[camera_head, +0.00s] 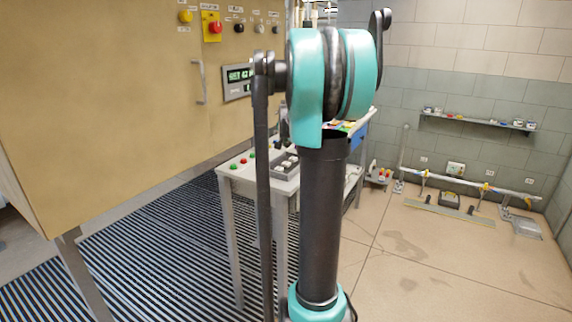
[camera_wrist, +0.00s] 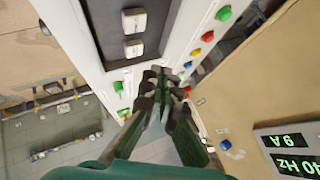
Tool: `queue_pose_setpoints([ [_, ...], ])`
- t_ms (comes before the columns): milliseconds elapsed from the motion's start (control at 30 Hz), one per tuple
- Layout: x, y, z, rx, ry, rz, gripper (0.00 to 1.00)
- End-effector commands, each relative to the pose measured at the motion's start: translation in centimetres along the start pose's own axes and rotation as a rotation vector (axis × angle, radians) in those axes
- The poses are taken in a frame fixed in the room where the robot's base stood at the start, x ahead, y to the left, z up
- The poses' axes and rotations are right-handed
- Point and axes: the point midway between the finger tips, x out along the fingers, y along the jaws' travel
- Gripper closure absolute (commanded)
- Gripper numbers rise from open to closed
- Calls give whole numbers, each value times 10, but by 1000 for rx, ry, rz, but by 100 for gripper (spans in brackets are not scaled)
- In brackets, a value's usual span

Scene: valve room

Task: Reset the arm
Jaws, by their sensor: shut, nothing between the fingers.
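My arm, teal and black, stands upright in the middle of the head view and folds at a teal joint near the top. My gripper (camera_wrist: 160,74) shows in the wrist view with its dark fingers together and nothing between them. Its tips are in front of a white control desk (camera_wrist: 205,28) with coloured buttons; I cannot tell how far above it they are. In the head view the gripper is not clearly visible, and my arm hides part of the desk (camera_head: 232,168).
A tan cabinet (camera_head: 90,90) with a red emergency button (camera_head: 215,28), a handle (camera_head: 199,82) and a green-lit display (camera_head: 238,79) stands at the left. A wall shelf (camera_head: 478,122) and low pipework (camera_head: 470,184) are at the back right. Floor at the right front is clear.

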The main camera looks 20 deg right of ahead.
Motion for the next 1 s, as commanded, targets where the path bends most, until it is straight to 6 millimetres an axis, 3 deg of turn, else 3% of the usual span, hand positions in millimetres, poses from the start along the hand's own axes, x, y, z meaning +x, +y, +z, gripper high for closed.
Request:
queue_pose_setpoints([
  [233, -1, 0, 3, -8, -3, -1, 100],
  [333, -8, 2, 25, -65, -19, -4, 100],
  [467, -29, 14, 88, -244, -69, -15, 100],
  [600, -59, 42, 174, -506, -137, -38, 100],
  [700, -79, 68, 226, -679, -178, -60, 100],
  [900, -113, 126, 312, -989, -245, -109, 100],
  [1000, -123, 167, 335, -1008, -316, -72, 100],
])
